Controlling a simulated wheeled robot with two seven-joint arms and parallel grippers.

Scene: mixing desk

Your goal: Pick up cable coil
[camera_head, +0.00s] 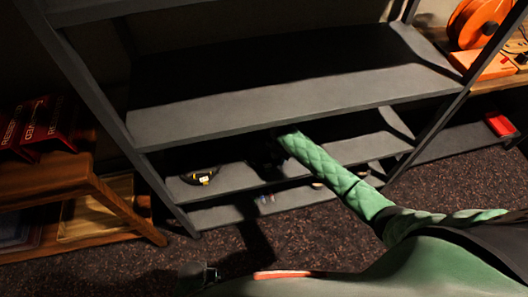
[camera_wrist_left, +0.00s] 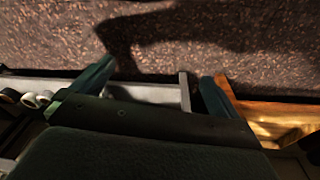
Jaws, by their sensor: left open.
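A dark, rounded bundle with a small yellow-and-white tag, which looks like the cable coil (camera_head: 203,177), lies on the left part of a lower shelf in the head view. I cannot identify the coil in that view.
The grey shelving rack (camera_head: 290,102) has upper boards and posts around the lower shelf. A wooden table (camera_head: 45,181) with red boxes (camera_head: 42,127) stands left. An orange reel (camera_head: 478,22) sits at upper right. White roll-like items (camera_wrist_left: 36,98) show in the wrist view. The speckled floor is clear.

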